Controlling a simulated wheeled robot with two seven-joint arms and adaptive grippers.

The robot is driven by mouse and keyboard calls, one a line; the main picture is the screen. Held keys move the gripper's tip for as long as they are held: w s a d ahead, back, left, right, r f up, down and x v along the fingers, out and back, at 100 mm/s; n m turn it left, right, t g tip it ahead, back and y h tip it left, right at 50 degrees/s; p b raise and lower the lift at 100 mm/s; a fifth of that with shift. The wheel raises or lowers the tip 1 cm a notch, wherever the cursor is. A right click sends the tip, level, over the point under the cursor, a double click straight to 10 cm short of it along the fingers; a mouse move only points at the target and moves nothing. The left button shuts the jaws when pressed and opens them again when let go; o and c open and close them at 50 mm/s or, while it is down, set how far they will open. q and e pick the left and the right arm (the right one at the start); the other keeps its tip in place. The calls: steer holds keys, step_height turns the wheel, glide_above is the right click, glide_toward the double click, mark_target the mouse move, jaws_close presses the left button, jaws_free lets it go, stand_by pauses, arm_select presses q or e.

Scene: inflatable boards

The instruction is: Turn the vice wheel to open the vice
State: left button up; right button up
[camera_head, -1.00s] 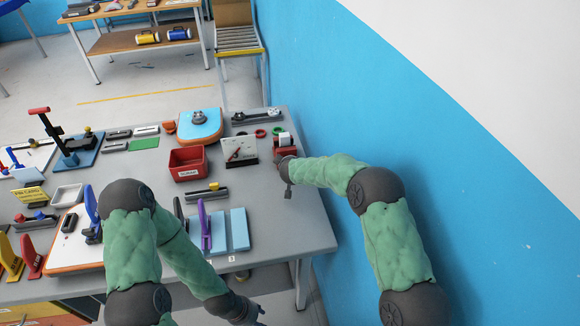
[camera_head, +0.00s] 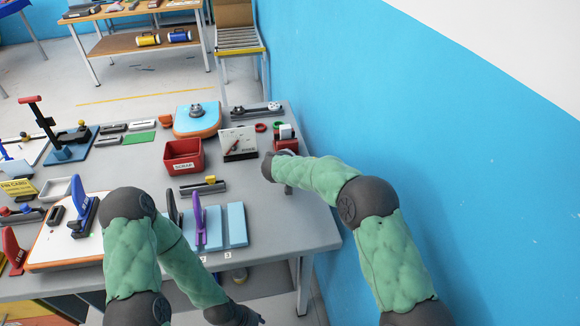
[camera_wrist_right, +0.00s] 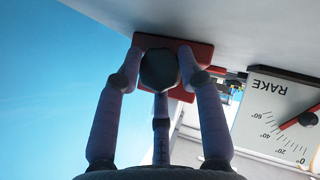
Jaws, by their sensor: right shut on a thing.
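The vice is a small red block (camera_head: 287,145) at the right end of the bench, with a pale piece on top. In the right wrist view its red body (camera_wrist_right: 198,55) sits behind a dark round wheel (camera_wrist_right: 160,70). My right gripper (camera_wrist_right: 160,78) is shut on the wheel, with fingers on both sides of it and a third finger below. In the head view the right wrist hides the wheel and most of the fingers. My left gripper (camera_head: 248,318) hangs low at the bottom edge, in front of the bench and away from the vice; its fingers are too small to read.
The white rake gauge board (camera_head: 239,143) stands close to the left of the vice and shows in the right wrist view (camera_wrist_right: 275,118). A red scrap bin (camera_head: 184,155) is further left. The blue wall (camera_head: 400,120) is close on the right.

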steer(key=shift+s+f+n+h+b, duration=0.1)
steer(key=shift+f+n+h+b, duration=0.3)
steer(key=shift+b, duration=0.85)
steer(key=shift+r+h+b, duration=0.1)
steer(key=shift+h+b, duration=0.2)
steer(key=shift+h, duration=0.1)
steer(key=shift+d, duration=0.1)
steer(key=o, duration=1.2)
steer(key=shift+r, duration=0.15)
steer(key=shift+s+r, duration=0.15)
steer(key=shift+s, duration=0.05)
steer(key=shift+v, duration=3.75)
